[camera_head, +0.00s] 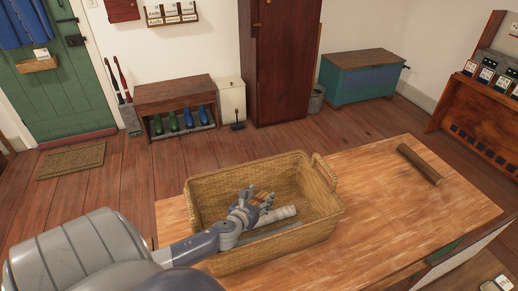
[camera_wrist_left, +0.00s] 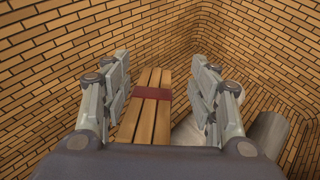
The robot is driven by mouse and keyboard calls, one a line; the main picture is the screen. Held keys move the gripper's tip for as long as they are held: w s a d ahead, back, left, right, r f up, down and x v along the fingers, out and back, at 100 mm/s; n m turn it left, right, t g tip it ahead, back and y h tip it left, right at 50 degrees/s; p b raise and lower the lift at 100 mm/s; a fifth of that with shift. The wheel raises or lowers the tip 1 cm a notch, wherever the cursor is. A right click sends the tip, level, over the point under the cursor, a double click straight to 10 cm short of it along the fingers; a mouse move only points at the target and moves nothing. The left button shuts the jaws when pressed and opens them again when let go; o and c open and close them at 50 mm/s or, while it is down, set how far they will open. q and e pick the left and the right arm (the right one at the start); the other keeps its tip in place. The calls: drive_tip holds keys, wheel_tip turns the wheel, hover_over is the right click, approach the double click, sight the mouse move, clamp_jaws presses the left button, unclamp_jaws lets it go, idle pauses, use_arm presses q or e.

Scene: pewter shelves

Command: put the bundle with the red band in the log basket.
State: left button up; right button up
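The bundle with the red band (camera_wrist_left: 152,93), made of light wooden sticks, lies inside the wicker log basket (camera_head: 328,205). The basket's woven walls also fill the back of the left wrist view (camera_wrist_left: 250,40). My left gripper (camera_head: 254,203) reaches down into the basket. Its fingers (camera_wrist_left: 160,75) are spread on both sides of the bundle, close on the left and with a clear gap on the right. In the head view the fingers mostly hide the bundle. My right gripper is not in view.
A pale log (camera_head: 277,216) lies in the basket beside the gripper, and a grey-brown round piece (camera_wrist_left: 268,133) shows at the right in the wrist view. A brown cylinder (camera_head: 419,163) lies on the wooden table (camera_head: 380,215). The table's right part is otherwise clear.

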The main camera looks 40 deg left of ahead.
use_arm(q)
drive_tip(key=shift+s+d+f, duration=0.15)
drive_tip(key=shift+f, duration=0.05)
drive_tip(key=shift+r, duration=0.15)
drive_tip(key=shift+r+v, duration=0.2)
drive_tip(key=shift+v, duration=1.1)
drive_tip(key=shift+r+v, duration=0.2)
drive_tip(key=shift+v, duration=1.05)
drive_tip(key=shift+r+v, duration=0.2)
drive_tip(key=shift+v, duration=1.1)
drive_tip(key=shift+w+p, duration=0.25)
drive_tip(key=shift+p, duration=0.05)
drive_tip(key=shift+w+a+f, duration=0.2)
drive_tip(key=shift+w+a, duration=0.15)
drive_tip(key=shift+w, duration=0.2)
drive_tip(key=x, duration=0.5)
drive_tip(key=shift+f, duration=0.1)
drive_tip(key=shift+w+a+f+b, duration=0.1)
drive_tip(key=shift+w+f+b, duration=0.15)
drive_tip(key=shift+f, duration=0.25)
drive_tip(key=shift+w+a+f+b, duration=0.15)
drive_tip(key=shift+w+f, duration=0.15)
drive_tip(key=shift+f, duration=0.2)
drive_tip(key=shift+s+d+r+p, duration=0.1)
drive_tip(key=shift+d+r+p, duration=0.05)
drive_tip(key=shift+r+p, duration=0.35)
